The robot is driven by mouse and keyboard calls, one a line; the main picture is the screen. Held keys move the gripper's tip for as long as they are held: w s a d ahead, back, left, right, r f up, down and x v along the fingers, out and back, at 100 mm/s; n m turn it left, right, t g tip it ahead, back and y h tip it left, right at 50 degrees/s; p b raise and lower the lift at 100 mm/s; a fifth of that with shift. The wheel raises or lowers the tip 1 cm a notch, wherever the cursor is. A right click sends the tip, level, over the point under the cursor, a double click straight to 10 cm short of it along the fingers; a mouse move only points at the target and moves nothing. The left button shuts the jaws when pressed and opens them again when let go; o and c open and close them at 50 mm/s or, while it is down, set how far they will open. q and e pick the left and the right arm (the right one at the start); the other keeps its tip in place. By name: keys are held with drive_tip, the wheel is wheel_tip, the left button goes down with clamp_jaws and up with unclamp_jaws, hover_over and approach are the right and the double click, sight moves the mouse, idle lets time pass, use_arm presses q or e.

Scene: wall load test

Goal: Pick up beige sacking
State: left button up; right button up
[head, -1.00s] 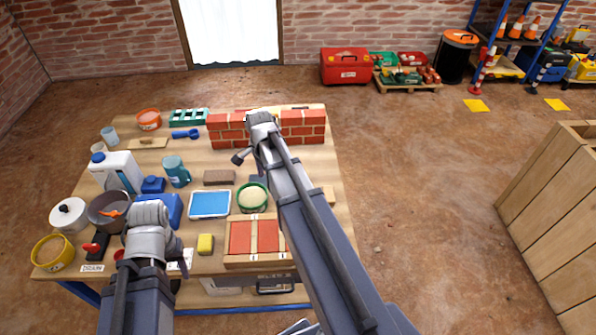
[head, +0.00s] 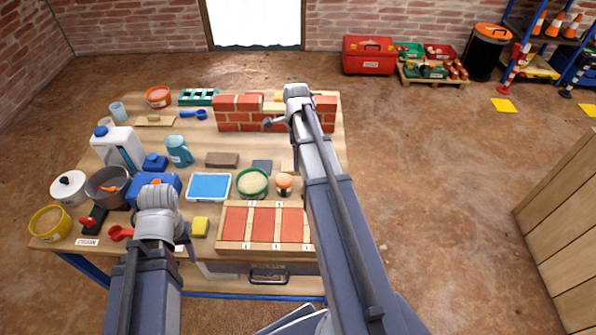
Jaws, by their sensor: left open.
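A small beige patch (head: 287,166) shows on the table just left of my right forearm. It may be the beige sacking, but the arm hides part of it and I cannot tell for sure. My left gripper (head: 184,238) is open at the table's near edge, beside the yellow sponge (head: 201,227) and well left of the beige patch. My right gripper (head: 288,128) is over the far part of the table, in front of the red brick wall (head: 237,113). Its jaws are too small to read.
A wooden box with red panels (head: 234,224) lies at the near edge. A blue tray (head: 209,187), a green bowl (head: 252,183), a grey square (head: 262,166) and a brush (head: 284,184) crowd the middle. Bare floor (head: 430,180) lies right of the table.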

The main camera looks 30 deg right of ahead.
drive_tip(key=shift+f, duration=0.1)
drive_tip(key=f+b, duration=0.5)
drive_tip(key=shift+w+d+f, duration=0.1)
drive_tip(key=shift+d, duration=0.2)
drive_tip(key=shift+c, duration=0.4)
drive_tip(key=c, duration=1.3)
